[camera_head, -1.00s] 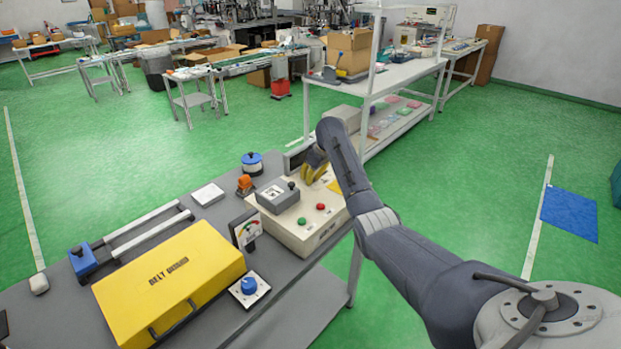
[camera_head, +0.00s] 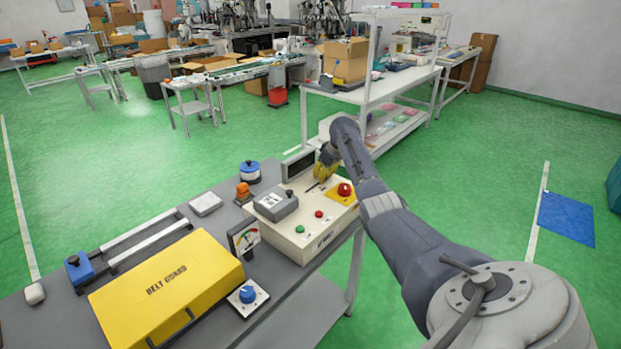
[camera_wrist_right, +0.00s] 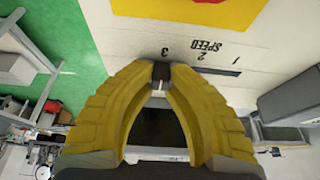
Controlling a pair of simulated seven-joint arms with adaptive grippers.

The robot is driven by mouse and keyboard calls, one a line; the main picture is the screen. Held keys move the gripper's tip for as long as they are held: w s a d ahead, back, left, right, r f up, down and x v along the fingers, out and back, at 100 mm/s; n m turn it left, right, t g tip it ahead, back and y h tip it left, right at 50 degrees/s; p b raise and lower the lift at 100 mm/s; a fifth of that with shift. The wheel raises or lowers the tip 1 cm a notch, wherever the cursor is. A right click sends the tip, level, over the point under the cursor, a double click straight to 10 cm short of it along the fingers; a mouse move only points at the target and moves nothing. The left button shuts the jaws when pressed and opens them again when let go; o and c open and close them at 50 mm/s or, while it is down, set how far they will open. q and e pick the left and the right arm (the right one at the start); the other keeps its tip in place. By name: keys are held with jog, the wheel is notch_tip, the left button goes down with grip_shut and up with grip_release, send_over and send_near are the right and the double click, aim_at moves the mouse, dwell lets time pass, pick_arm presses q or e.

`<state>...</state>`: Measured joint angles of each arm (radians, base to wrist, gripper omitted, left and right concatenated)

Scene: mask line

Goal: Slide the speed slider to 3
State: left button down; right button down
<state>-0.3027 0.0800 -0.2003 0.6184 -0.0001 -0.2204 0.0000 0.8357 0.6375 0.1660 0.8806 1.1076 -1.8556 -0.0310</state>
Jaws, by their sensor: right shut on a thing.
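The speed slider's dark knob (camera_wrist_right: 160,72) is between my right gripper's fingertips in the wrist view, beside the printed 3 (camera_wrist_right: 165,51). The bare slot (camera_wrist_right: 220,72) runs from there past the 2 and towards the 1. My right gripper (camera_wrist_right: 160,70) has yellow fingers, shut on the knob. In the head view this gripper (camera_head: 321,177) is over the far part of the cream control box (camera_head: 300,243), and its fingers hide the knob there. My left gripper is not in view.
A red mushroom button (camera_head: 345,189) on a yellow plate stands close to the right gripper. A grey lever unit (camera_head: 275,206) and a dark display (camera_head: 298,165) are also close. The yellow belt guard (camera_head: 165,290) lies on the grey bench at the left.

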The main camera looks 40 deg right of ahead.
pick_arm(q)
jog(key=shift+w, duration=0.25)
pick_arm(e)
jog(key=shift+s+d, duration=0.1)
jog(key=c, duration=1.3)
grip_release()
jog(key=shift+d, duration=0.1)
jog(key=shift+r, duration=0.1)
jog(key=v, duration=1.1)
jog(key=shift+s+r, duration=0.2)
jog(key=shift+r, duration=0.15)
